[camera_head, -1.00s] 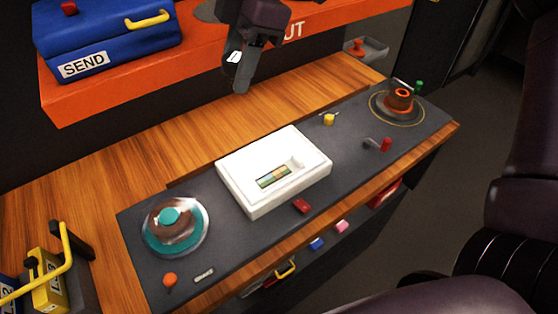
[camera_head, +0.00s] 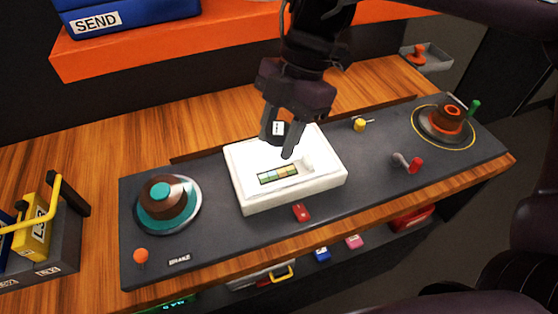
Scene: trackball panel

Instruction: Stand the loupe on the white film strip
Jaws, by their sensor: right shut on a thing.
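My right gripper (camera_head: 279,145) points down over the back part of the white light box (camera_head: 243,188). It is shut on a small dark piece with a white patch (camera_head: 278,128), which I take to be the loupe; the fingers hide most of it. A film strip (camera_head: 278,174) with green and tan frames lies on the light box, just in front of and below the fingertips. The held piece appears to be above the box; I cannot tell how high. My left gripper is not in view.
A trackball (camera_head: 167,198) is at the panel's left and an orange-topped dial (camera_head: 446,118) at its right. A red-tipped lever (camera_head: 408,162), yellow knob (camera_head: 361,124) and red switch (camera_head: 300,212) surround the box. A rack with yellow handles (camera_head: 38,235) stands at far left.

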